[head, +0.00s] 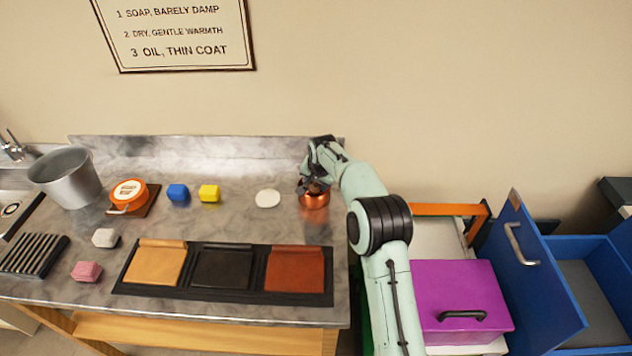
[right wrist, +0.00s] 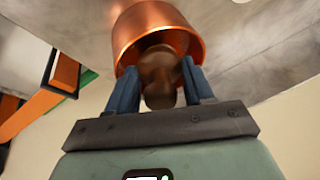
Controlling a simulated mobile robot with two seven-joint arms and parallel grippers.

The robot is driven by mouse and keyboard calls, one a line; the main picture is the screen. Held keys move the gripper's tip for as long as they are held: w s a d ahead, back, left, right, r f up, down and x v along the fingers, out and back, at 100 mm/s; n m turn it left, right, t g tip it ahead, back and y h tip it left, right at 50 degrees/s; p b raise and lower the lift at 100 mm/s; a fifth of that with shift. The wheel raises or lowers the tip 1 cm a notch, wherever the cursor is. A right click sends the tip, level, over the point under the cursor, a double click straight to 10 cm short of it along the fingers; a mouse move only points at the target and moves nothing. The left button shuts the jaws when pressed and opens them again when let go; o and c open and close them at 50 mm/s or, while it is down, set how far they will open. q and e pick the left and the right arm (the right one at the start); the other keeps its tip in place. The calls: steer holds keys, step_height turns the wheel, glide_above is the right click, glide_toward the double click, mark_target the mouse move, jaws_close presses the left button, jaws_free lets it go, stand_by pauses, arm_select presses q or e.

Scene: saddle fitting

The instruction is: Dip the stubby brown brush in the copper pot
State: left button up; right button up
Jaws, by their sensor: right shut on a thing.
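The copper pot (head: 314,201) stands on the grey marbled counter near its right end. My right gripper (head: 316,184) is directly above the pot in the head view. In the right wrist view my right gripper (right wrist: 165,88) is shut on the stubby brown brush (right wrist: 160,75), with one blue finger on each side of it. The brush's far end reaches into the mouth of the copper pot (right wrist: 155,25). Whether its tip touches the pot's bottom or contents is hidden. My left gripper is not in view.
A white round piece (head: 268,198) lies left of the pot, then a yellow block (head: 209,193) and a blue block (head: 178,193). A black tray (head: 201,293) with three leather panels is in front. A purple box (head: 463,290) and blue drawer unit (head: 535,275) stand right of the counter.

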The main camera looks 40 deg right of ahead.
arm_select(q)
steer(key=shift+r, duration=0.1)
arm_select(e)
steer(key=shift+r, duration=0.15)
steer(key=shift+r+p, duration=1.45)
steer(key=shift+r, duration=2)
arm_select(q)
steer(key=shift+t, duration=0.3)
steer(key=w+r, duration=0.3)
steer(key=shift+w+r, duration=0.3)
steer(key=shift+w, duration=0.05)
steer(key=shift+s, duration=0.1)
arm_select(e)
step_height(320, 180, up, 2)
steer(key=shift+p, duration=0.4)
steer(key=shift+w+r, duration=0.15)
steer(key=shift+r, duration=0.75)
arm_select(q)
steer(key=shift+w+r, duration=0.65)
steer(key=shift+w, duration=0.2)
arm_select(e)
steer(key=shift+s+r, duration=0.1)
steer(key=shift+s, duration=0.1)
